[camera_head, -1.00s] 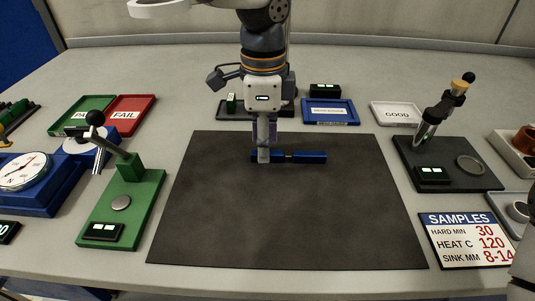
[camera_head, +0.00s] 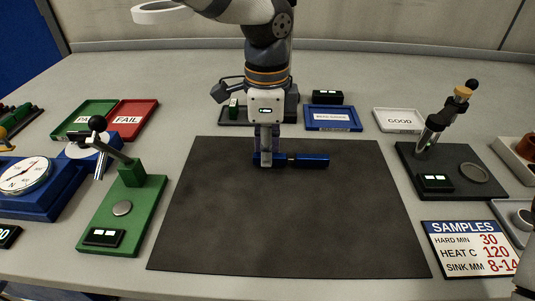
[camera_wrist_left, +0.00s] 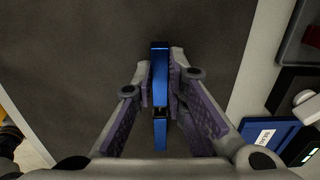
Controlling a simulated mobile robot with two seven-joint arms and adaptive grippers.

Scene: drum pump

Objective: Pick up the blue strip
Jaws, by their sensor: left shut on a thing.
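The blue strip (camera_head: 310,161) lies lengthwise left to right near the far edge of the dark mat in the head view, with a narrow dark part along its length. My left gripper (camera_head: 266,158) points down and is shut on the strip's left part. In the left wrist view the strip (camera_wrist_left: 159,62) runs up the picture between the two purple-padded fingers of the gripper (camera_wrist_left: 161,78). I cannot tell whether the strip touches the mat or is just above it. My right gripper is not in view.
The dark mat (camera_head: 285,220) is otherwise bare. A green press-like stand (camera_head: 151,193) is to its left and a dark stand (camera_head: 453,187) to its right. A blue tray (camera_head: 333,129) and a white GOOD tray (camera_head: 400,131) stand behind. A SAMPLES sign (camera_head: 469,262) lies at the right.

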